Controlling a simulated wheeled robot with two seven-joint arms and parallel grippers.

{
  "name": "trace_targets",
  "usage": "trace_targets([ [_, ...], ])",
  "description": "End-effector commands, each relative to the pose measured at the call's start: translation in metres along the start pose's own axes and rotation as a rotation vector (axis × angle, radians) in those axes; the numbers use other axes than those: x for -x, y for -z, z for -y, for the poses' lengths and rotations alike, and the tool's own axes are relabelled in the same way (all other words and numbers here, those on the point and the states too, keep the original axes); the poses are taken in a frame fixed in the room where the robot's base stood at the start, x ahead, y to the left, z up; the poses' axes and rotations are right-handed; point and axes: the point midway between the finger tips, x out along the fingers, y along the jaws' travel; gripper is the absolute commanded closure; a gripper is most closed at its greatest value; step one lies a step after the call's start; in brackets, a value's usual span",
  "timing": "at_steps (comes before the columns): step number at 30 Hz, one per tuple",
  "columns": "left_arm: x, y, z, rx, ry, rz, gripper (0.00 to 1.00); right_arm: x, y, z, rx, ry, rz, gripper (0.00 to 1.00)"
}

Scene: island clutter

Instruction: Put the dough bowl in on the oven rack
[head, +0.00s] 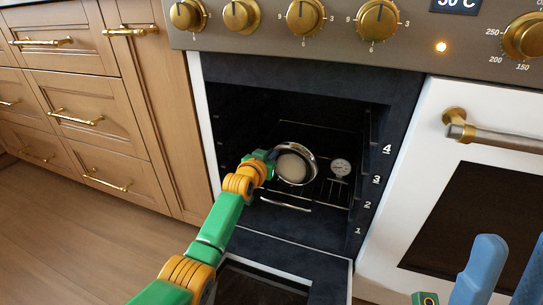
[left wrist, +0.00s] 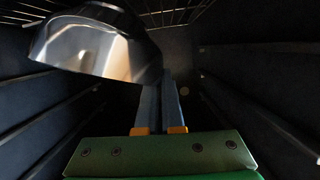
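The dough bowl (head: 311,175), shiny metal with pale dough inside, is within the open oven, over the rack (head: 287,205). My left gripper (head: 268,160) reaches into the oven at the bowl's left side. In the left wrist view its two fingers (left wrist: 161,100) are close together at the edge of the metal bowl (left wrist: 95,50), closed on its rim. The exact contact is partly hidden. I cannot tell whether the bowl touches the rack. My right gripper (head: 514,250) shows at the lower right, its blue fingers apart and empty.
A round thermometer (head: 340,167) stands on the rack right of the bowl. Oven side walls with numbered levels (head: 376,179) flank my left arm. The lowered door (head: 260,285) is below. A white oven door with a handle (head: 500,137) is at right, drawers (head: 85,115) at left.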

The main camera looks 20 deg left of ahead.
Motion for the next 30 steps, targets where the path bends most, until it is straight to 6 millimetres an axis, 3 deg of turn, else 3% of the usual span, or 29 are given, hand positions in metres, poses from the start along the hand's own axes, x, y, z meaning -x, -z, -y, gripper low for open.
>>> trace_targets([
  [15, 0.0001, 0.0003, 0.0002, 0.0, 0.0, -0.001, 1.0, -0.0042, 0.0009, -0.0004, 0.0, -0.001, 0.002, 0.5],
  [19, 0.0001, 0.0003, 0.0002, 0.0, 0.0, -0.001, 0.63, -0.0041, 0.0008, -0.0004, 0.0, -0.001, 0.003, 0.5],
  [30, 0.0001, -0.0003, 0.0001, 0.0, 0.0, 0.0, 0.61, -0.0041, 0.0009, -0.0004, 0.0, -0.001, 0.003, 0.5],
])
